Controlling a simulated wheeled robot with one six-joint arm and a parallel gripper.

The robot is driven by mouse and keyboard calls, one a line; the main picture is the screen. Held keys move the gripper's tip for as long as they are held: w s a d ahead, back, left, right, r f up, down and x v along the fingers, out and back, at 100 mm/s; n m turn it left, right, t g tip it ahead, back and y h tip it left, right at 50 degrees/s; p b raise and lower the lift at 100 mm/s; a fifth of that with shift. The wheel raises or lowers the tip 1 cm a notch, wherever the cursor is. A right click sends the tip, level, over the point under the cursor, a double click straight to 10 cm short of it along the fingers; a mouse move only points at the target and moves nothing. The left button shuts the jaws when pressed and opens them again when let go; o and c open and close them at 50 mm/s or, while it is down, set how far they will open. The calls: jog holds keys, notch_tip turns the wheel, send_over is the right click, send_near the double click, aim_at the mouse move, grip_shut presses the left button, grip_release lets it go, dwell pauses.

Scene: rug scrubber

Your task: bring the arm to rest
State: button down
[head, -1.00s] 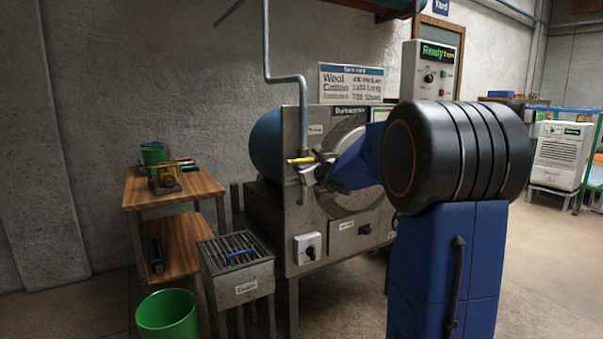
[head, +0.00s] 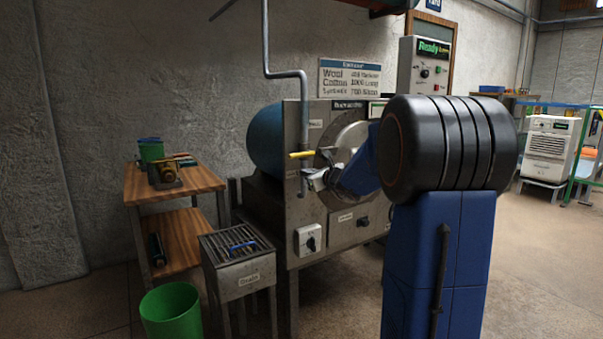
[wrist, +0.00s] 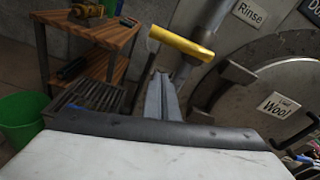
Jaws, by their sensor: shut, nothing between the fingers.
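My gripper (head: 308,182) is at the end of my blue and black arm, in front of the steel machine (head: 335,215) with the blue drum. In the wrist view my gripper (wrist: 161,92) is shut and empty, its fingers together. A yellow valve handle (head: 301,155) on a grey pipe is just above and beyond the fingertips. The handle also shows in the wrist view (wrist: 181,44). I cannot tell whether the fingers touch the handle or the pipe.
A slatted drain box (head: 237,250) with a blue-handled item on top stands left of the machine. A green bucket (head: 171,312) is on the floor before it. A wooden shelf table (head: 200,181) holds small items against the wall. The floor at the right is open.

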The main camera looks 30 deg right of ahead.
jog(key=s, duration=0.6)
jog(key=s+a+n+g+y, duration=0.2)
jog(key=s+a+n+y, duration=0.3)
jog(key=a+n, duration=0.75)
jog(key=s+a+f+n+g+y, duration=0.1)
jog(key=s+a+f+n+g, duration=0.2)
jog(key=s+a, duration=0.45)
jog(key=s+a+f+n+g, duration=0.2)
jog(key=s+a+f+n, duration=0.1)
jog(key=s+a, duration=0.4)
jog(key=s+a+f+n+g+h, duration=0.1)
jog(key=s+a+f+n+g, duration=0.1)
jog(key=s+f+n, duration=0.35)
jog(key=s+a+f+n+g+h, duration=0.1)
jog(key=s+a+f+n+g, duration=0.15)
jog(key=s, duration=0.55)
jog(key=s+d+f+n+h, duration=0.4)
jog(key=s+d+n, duration=0.1)
jog(key=s, duration=0.5)
jog(key=shift+d+f+n, duration=0.15)
jog(key=shift+f+n, duration=0.05)
jog(key=shift+n, duration=0.55)
